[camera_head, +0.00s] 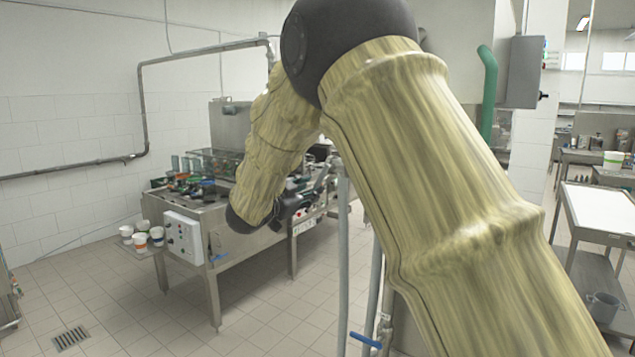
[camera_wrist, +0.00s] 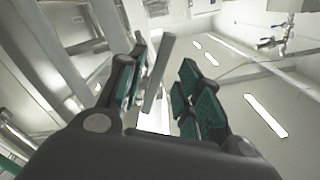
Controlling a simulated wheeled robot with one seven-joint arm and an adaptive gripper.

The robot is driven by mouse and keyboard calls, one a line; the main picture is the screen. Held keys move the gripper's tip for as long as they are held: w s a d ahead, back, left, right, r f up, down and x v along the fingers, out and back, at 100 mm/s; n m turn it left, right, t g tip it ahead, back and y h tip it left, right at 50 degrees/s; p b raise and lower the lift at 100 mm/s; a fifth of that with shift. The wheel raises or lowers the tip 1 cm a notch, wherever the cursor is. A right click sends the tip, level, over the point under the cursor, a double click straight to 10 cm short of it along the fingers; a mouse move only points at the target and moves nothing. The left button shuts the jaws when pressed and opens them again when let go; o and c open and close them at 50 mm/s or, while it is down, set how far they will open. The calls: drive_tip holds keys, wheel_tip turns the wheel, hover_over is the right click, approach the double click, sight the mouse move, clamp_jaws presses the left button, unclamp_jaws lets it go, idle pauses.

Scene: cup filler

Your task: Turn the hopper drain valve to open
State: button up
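A blue lever handle (camera_head: 366,340) sits low on a pipe near the bottom middle of the head view, beside my arm. A second blue handle (camera_head: 218,257) shows under the front end of the steel filling machine. I cannot tell for sure which belongs to the hopper drain, and neither handle's turn position is clear. My gripper (camera_wrist: 163,62) is open in the wrist view, its green-padded fingers spread apart. A grey bar (camera_wrist: 158,75) shows between the fingers, apparently without being gripped. In the head view my gripper is not clearly visible.
The steel filling machine (camera_head: 262,238) stands left of centre, with a control box (camera_head: 183,237) and several cups (camera_head: 141,240) at its left end. Vertical pipes (camera_head: 343,260) stand beside my arm. A cart (camera_head: 598,215) is at right. Tiled floor is clear at lower left.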

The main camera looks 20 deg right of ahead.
sight(315, 187)
drive_tip(key=shift+p+x, duration=0.65)
drive_tip(key=shift+x, duration=1.4)
clamp_jaws()
